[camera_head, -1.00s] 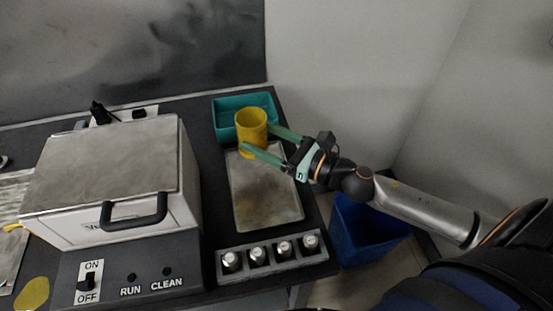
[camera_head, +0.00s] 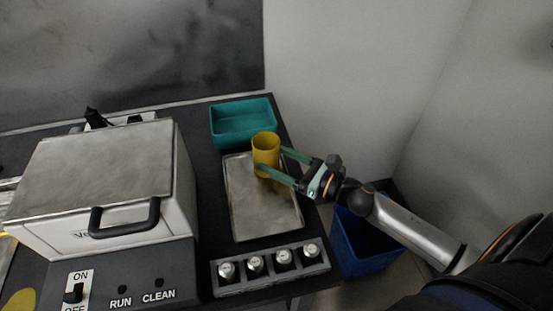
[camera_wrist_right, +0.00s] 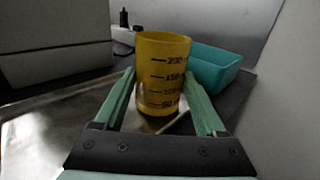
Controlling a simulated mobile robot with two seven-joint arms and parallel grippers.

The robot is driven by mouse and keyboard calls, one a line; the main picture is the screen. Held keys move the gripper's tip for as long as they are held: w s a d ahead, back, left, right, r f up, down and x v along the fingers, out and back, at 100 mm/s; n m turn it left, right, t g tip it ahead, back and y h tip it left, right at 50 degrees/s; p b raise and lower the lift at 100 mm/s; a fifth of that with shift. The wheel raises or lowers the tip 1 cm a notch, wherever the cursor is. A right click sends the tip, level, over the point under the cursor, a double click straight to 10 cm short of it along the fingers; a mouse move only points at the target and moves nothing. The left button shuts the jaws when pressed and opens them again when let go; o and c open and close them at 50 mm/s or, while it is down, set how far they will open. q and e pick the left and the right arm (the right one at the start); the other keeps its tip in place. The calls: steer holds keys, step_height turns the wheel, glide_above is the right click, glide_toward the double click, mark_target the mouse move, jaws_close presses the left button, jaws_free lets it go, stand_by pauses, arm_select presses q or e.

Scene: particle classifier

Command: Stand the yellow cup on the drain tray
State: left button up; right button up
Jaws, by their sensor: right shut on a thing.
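The yellow cup (camera_head: 266,152) is upright at the far right part of the metal drain tray (camera_head: 257,210). My right gripper (camera_head: 273,166) is shut on the cup, with one green finger on either side of it. In the right wrist view the cup (camera_wrist_right: 161,75) shows dark volume marks and stands between the fingers (camera_wrist_right: 160,108) above the tray (camera_wrist_right: 60,135). I cannot tell whether the cup's base touches the tray. My left gripper is not in view.
A teal bin (camera_head: 243,123) stands just behind the tray. A rack (camera_head: 270,272) with several metal-capped vials lies in front of it. A white machine (camera_head: 95,190) with a black handle stands to the left. A blue bin (camera_head: 365,245) is on the floor at right.

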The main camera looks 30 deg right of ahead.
steer(key=shift+f, duration=0.2)
steer(key=o, duration=1.5)
steer(key=shift+r, duration=0.1)
steer(key=shift+r, duration=0.15)
steer(key=v, duration=1.2)
steer(key=shift+b, duration=0.45)
